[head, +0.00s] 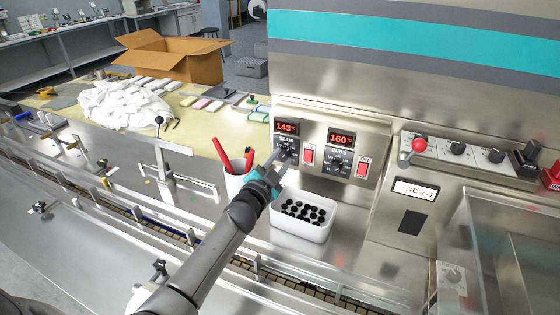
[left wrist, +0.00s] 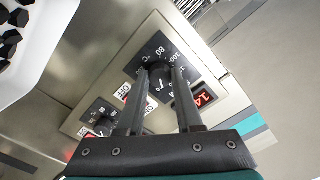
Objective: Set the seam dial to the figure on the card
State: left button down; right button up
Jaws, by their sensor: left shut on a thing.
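The seam dial is a black knob (left wrist: 159,78) on a dark scaled plate, below the red seam display (head: 286,127), which reads 143 °C in the head view. My left gripper (head: 284,155) is shut on this knob, one finger on each side, and hides much of it in the head view. In the left wrist view my left gripper (left wrist: 160,72) has both fingertips at the knob, with part of the scale showing around it. I cannot make out a card with a figure for the seam. My right gripper is not in view.
A second dial (head: 338,164) sits under a display (head: 341,138) reading 160 °C. Rocker switches (head: 308,155) stand beside the dials. Below are a white bin (head: 300,230) of black pieces and a cup (head: 236,182) with red-handled tools.

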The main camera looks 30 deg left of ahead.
pick_arm(q)
jog(key=shift+m, duration=1.3)
jog(key=c, duration=0.6)
grip_release()
jog(key=shift+s, duration=0.15)
jog(key=s, duration=1)
jog(key=s+d, duration=0.1)
jog(key=s, duration=0.4)
jog(key=shift+p, duration=0.3)
